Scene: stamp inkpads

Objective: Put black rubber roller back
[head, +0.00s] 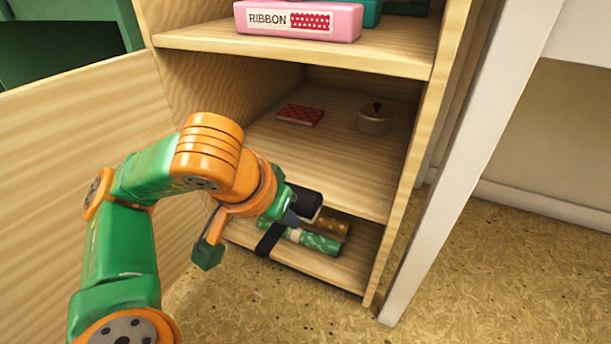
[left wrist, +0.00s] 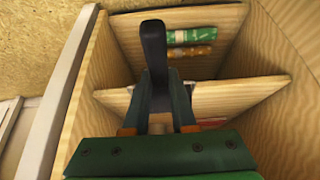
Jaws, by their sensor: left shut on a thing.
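The black rubber roller (head: 307,203) is in my left gripper (head: 288,214), in front of the cabinet's lower opening. In the head view its dark cylinder shows to the right of the fingers, and a black bar, apparently its handle, slants down to the left. In the left wrist view the black handle (left wrist: 153,45) rises from between the fingers (left wrist: 160,105). The roller overlaps the bottom shelf (head: 335,268) in the picture; I cannot tell whether it touches anything there. My right gripper is not in view.
A green patterned roll (head: 318,243) and a brown roll (head: 333,225) lie on the bottom shelf. The shelf above holds a red patterned pad (head: 299,115) and a round tin (head: 374,121). A pink ribbon box (head: 340,22) stands higher. The open door (head: 80,150) is at left, a white post (head: 465,150) at right.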

